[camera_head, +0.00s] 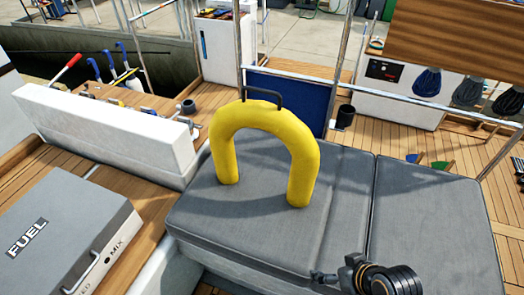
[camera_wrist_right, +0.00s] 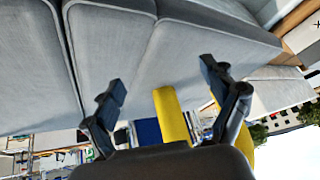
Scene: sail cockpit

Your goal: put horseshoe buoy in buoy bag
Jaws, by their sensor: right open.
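The yellow horseshoe buoy (camera_head: 265,115) stands upright on the grey cushion, its two ends down and a black handle (camera_head: 262,98) on top. A dark blue fabric panel (camera_head: 300,97), possibly the buoy bag, is at the rail behind it; its opening cannot be made out. My right gripper (camera_head: 322,277) is at the bottom of the head view, apart from the buoy and nearer to me. In the upside-down wrist view my right gripper (camera_wrist_right: 163,78) is open and empty, with the buoy (camera_wrist_right: 172,118) beyond its fingers. My left gripper is not in view.
The grey cushions (camera_head: 420,240) are otherwise bare. A grey fuel box (camera_head: 60,235) with a metal handle lies at left, beside a white coaming (camera_head: 105,130). Metal rails rise behind the buoy. A black cup (camera_head: 345,115) and hanging rope coils (camera_head: 467,92) are at right.

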